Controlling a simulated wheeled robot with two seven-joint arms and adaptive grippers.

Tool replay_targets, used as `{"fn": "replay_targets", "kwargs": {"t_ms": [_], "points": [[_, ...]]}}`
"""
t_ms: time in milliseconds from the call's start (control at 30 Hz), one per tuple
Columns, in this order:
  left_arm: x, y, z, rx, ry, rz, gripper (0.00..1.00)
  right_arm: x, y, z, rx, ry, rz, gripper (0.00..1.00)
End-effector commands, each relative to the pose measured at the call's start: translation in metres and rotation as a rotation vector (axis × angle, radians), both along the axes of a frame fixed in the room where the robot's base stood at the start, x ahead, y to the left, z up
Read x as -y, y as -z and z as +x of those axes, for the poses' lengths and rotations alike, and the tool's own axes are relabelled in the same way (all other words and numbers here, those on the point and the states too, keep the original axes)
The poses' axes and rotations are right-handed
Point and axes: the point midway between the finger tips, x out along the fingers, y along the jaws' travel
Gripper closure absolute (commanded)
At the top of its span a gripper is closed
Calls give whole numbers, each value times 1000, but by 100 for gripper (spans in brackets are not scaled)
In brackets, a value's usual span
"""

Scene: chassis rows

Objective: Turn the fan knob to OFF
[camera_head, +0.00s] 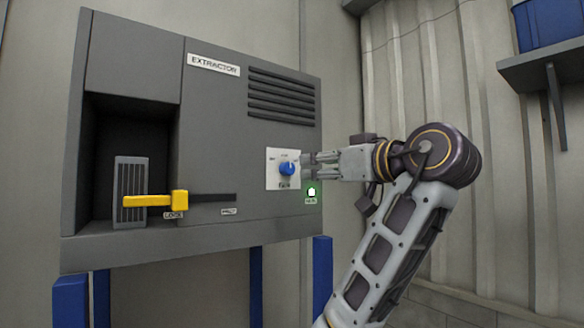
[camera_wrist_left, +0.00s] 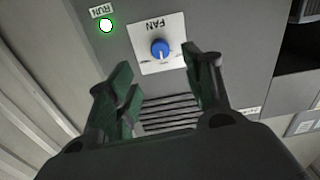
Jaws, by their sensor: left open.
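The blue fan knob (camera_head: 287,169) sits on a white FAN plate (camera_head: 272,180) on the front of the grey extractor cabinet (camera_head: 215,120). My left gripper (camera_head: 307,166) is just right of the plate in the head view, its fingers pointing at the panel. In the left wrist view the knob (camera_wrist_left: 160,48) shows upside down, beyond and between the open fingers (camera_wrist_left: 157,74), with nothing held. The fingers appear apart from the knob. The plate's small markings and the knob's exact setting are too small to read. My right gripper is not in view.
A green RUN light (camera_head: 311,191) is lit below the plate. A yellow latch handle (camera_head: 160,200) crosses the open bay at left. Vent slots (camera_head: 282,95) lie above the knob. A shelf (camera_head: 540,68) with a blue bin (camera_head: 548,22) is at the upper right.

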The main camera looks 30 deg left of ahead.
Motion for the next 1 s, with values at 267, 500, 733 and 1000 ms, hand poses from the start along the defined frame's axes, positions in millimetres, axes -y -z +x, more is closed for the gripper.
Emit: {"fn": "replay_targets", "kwargs": {"t_ms": [267, 500, 733, 1000], "points": [[-31, -2, 13, -2, -1, 1, 49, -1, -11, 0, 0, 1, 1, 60], [-57, -2, 24, -2, -2, 1, 49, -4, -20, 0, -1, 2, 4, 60], [-82, -1, 34, -2, -1, 0, 49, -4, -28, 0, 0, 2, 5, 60], [-98, -1, 41, -1, 1, 0, 49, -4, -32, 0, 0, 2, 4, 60]]}}
